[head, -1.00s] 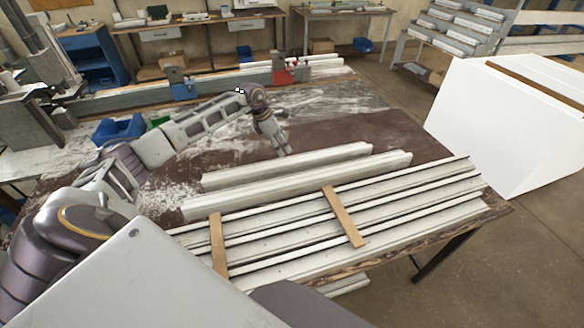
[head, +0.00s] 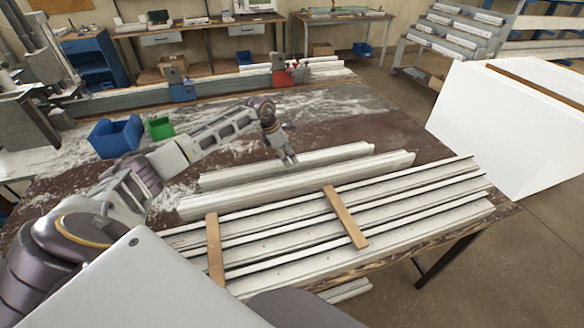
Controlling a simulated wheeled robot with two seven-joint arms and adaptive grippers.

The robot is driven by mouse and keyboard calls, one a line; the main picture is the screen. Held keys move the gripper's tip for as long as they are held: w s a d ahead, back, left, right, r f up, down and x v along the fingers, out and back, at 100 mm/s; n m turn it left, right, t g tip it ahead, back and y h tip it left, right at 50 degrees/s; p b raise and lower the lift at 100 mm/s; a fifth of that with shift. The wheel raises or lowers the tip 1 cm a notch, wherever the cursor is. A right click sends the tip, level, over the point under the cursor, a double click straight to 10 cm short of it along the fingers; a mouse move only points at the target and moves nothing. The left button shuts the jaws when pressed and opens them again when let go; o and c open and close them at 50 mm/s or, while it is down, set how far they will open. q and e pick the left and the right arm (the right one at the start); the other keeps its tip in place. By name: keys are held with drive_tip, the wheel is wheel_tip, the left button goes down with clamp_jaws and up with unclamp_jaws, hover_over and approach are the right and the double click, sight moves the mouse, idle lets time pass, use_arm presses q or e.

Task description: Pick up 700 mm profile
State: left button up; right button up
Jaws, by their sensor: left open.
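Two pale profiles lie side by side on the brown bench top, a shorter one (head: 230,177) behind and a longer one (head: 330,180) in front. No length marking can be read, so I cannot tell which is 700 mm. My left gripper (head: 289,160) points down at the middle of the shorter, rear profile, with its fingertips at or just above it. It is open, and it hides a small part of that profile; contact cannot be told. My right gripper is not in view.
In front lie several long profiles (head: 420,203) with two wooden strips (head: 345,217) across them. A blue bin (head: 116,137) and a green bin (head: 160,128) stand at the left. A rail with a blue clamp (head: 180,85) and a red clamp (head: 283,75) runs behind.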

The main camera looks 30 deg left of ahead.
sight(292, 163)
use_arm(q)
drive_tip(key=shift+f, duration=0.25)
drive_tip(key=shift+b+x, duration=0.65)
drive_tip(key=shift+x, duration=0.45)
drive_tip(key=shift+s+d+f, duration=0.1)
drive_tip(key=shift+d+f, duration=0.1)
drive_tip(key=shift+f, duration=0.25)
drive_tip(key=shift+d+f+b, duration=0.15)
drive_tip(key=shift+f+b, duration=0.35)
drive_tip(key=shift+b, duration=0.05)
drive_tip(key=shift+w+f, duration=0.25)
drive_tip(key=shift+w, duration=0.05)
drive_tip(key=c, duration=1.5)
drive_tip(key=shift+o, duration=0.2)
drive_tip(key=shift+r, duration=0.1)
drive_tip(key=shift+w+r, duration=0.1)
drive_tip(key=shift+r, duration=0.4)
wheel_tip(292, 163, up, 7)
drive_tip(key=shift+r+b, duration=0.1)
drive_tip(key=shift+b, duration=0.35)
drive_tip(key=shift+r, duration=0.9)
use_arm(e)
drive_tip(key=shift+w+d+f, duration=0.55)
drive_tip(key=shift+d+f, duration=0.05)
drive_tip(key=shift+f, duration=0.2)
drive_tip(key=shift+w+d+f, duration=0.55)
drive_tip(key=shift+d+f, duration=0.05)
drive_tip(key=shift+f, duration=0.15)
